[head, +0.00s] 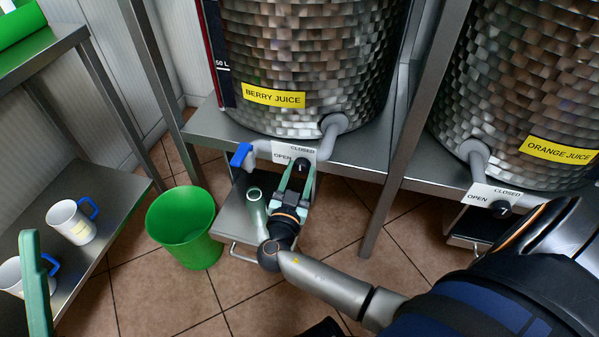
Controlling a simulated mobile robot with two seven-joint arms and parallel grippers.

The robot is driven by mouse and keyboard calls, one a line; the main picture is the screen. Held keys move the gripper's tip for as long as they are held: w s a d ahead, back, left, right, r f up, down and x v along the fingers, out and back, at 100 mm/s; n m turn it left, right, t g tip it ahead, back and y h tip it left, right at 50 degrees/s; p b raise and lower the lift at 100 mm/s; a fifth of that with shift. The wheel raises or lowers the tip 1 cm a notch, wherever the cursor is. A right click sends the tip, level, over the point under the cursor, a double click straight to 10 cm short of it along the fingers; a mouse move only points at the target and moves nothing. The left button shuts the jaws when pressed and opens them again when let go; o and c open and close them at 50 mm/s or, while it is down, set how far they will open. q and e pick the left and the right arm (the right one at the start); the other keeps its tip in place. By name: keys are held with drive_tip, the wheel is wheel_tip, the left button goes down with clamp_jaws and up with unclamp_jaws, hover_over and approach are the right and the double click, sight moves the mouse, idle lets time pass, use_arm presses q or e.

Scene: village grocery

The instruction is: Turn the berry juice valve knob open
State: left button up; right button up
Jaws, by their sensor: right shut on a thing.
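The berry juice tank (310,60) stands on a metal shelf, with a yellow label (273,96) reading BERRY JUICE. A grey pipe leads from it to a valve plate (293,150) marked OPEN at left and CLOSED at upper right. The dark valve knob (302,164) sits at the plate's lower right. My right gripper (297,174) has its green fingers shut on the knob, which partly hide it. A blue-ended outlet (241,155) is left of the plate. One green finger of my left gripper (36,285) shows at the lower left; its opening cannot be judged.
A pale green, open-topped vessel (257,212) is on the low stand (236,222) beside my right wrist. A green bucket (184,228) stands on the floor. White mugs with blue handles (71,222) are on the left shelf. The orange juice tank (530,75) is at right.

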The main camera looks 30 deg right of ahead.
clamp_jaws()
drive_tip(key=n, duration=0.3)
drive_tip(key=shift+n+b, duration=0.3)
drive_tip(key=shift+n, duration=0.1)
drive_tip(key=n, duration=0.4)
drive_tip(key=shift+r, duration=0.15)
drive_tip(key=n+p, duration=0.2)
drive_tip(key=n, duration=0.3)
drive_tip(key=shift+w+n+g, duration=0.15)
drive_tip(key=shift+n+g, duration=0.15)
drive_tip(key=n+p, duration=0.1)
drive_tip(key=n, duration=0.1)
drive_tip(key=shift+n, duration=1)
